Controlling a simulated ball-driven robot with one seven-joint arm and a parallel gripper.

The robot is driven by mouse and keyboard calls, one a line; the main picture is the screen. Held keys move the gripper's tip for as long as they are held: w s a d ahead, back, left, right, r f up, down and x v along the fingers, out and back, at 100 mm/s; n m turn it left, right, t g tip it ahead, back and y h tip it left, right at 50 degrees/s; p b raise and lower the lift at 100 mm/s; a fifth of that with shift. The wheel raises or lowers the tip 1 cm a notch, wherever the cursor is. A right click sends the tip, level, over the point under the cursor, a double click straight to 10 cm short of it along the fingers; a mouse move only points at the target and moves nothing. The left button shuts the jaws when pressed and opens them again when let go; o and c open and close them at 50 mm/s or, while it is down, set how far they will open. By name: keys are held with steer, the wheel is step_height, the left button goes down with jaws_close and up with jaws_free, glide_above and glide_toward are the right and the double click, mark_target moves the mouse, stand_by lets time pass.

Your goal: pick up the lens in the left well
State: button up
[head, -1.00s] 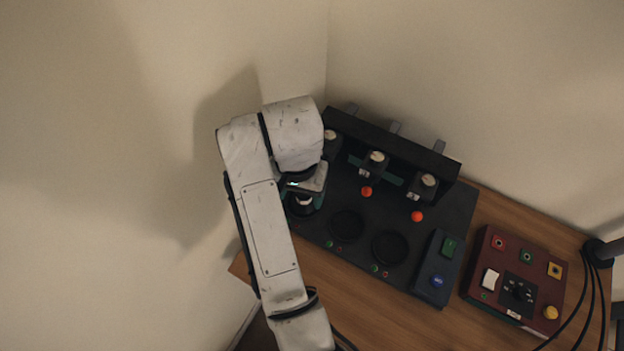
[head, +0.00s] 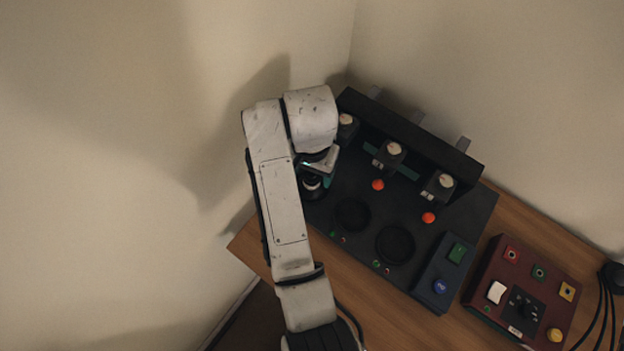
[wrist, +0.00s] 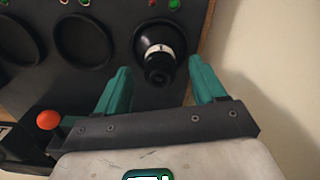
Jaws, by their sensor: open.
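The lens (wrist: 160,58) is a black, stepped barrel with a white band, standing in the left well of the dark fixture board. It shows at the top centre of the wrist view, and partly in the head view (head: 312,185) below my wrist. My gripper (wrist: 163,78) is open, with one teal finger on each side of the lens's narrow end in the picture. I see no contact between fingers and lens, and the height gap is hard to judge. In the head view my arm hides most of the gripper.
Two empty round wells (head: 352,214) (head: 395,244) lie to the right on the dark board (head: 470,215). Red ball knobs (head: 378,185) (head: 428,218) and a raised rear rail (head: 410,135) stand behind them. A red control box (head: 520,290) sits farther right. A wall is close on the left.

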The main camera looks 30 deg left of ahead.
mark_target(311, 187)
steer(key=shift+f, duration=1.9)
steer(key=shift+c, duration=0.4)
steer(key=c, duration=1.1)
steer(key=shift+c, duration=0.2)
steer(key=shift+r+p, duration=0.2)
steer(key=shift+p, duration=0.1)
